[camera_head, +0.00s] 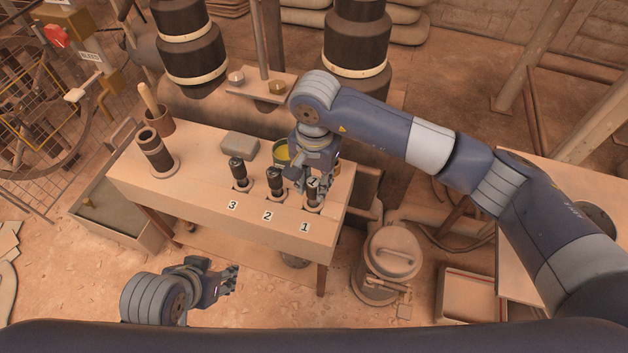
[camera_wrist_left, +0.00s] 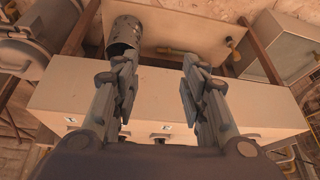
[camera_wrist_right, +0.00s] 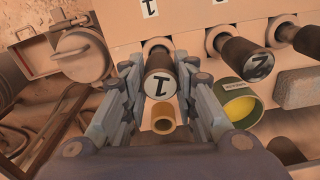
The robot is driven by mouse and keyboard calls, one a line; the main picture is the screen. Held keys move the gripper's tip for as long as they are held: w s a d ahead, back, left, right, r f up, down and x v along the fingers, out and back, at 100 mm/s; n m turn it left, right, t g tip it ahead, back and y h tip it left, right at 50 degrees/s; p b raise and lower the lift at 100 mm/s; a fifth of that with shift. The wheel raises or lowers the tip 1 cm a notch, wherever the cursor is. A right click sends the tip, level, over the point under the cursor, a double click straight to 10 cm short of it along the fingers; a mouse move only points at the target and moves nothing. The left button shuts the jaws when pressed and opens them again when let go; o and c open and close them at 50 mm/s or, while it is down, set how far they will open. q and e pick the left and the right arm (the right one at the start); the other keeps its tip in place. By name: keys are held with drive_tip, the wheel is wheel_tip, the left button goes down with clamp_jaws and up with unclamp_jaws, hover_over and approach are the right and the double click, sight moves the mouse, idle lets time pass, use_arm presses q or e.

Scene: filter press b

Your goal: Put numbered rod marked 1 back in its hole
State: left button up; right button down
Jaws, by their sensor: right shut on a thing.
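The rod marked 1 (camera_head: 313,189) is dark and upright at the place labelled 1 near the table's right end. My right gripper (camera_head: 317,180) is shut on this rod from above. A pale ring (camera_wrist_right: 157,45) shows around the rod's lower part; how deep the rod sits is hidden. Rod 2 (camera_head: 274,180) and rod 3 (camera_head: 238,170) stand in their pale-ringed places to the left. My left gripper (camera_head: 232,279) is open and empty in front of the table.
A lidded pot (camera_head: 389,254) stands on the floor to the right.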

use_arm(q)
drive_tip(key=shift+w+d+r+t, duration=0.25)
drive_tip(key=shift+w+t, duration=0.15)
drive_tip(key=shift+w, duration=0.2)
use_arm(e)
drive_tip(key=c, duration=1.3)
unclamp_jaws()
wheel_tip(320, 180, up, 2)
drive_tip(key=shift+r+p, duration=0.25)
drive_tip(key=shift+p, duration=0.1)
use_arm(q)
drive_tip(key=s+g, duration=0.1)
drive_tip(key=s, duration=0.1)
drive_tip(key=s+a+g+p, duration=0.1)
drive_tip(key=s, duration=0.1)
drive_tip(key=shift+s+a+r, duration=0.15)
use_arm(e)
wheel_tip(320, 180, up, 10)
drive_tip(key=shift+s+f, duration=0.1)
drive_tip(key=shift+f, duration=0.05)
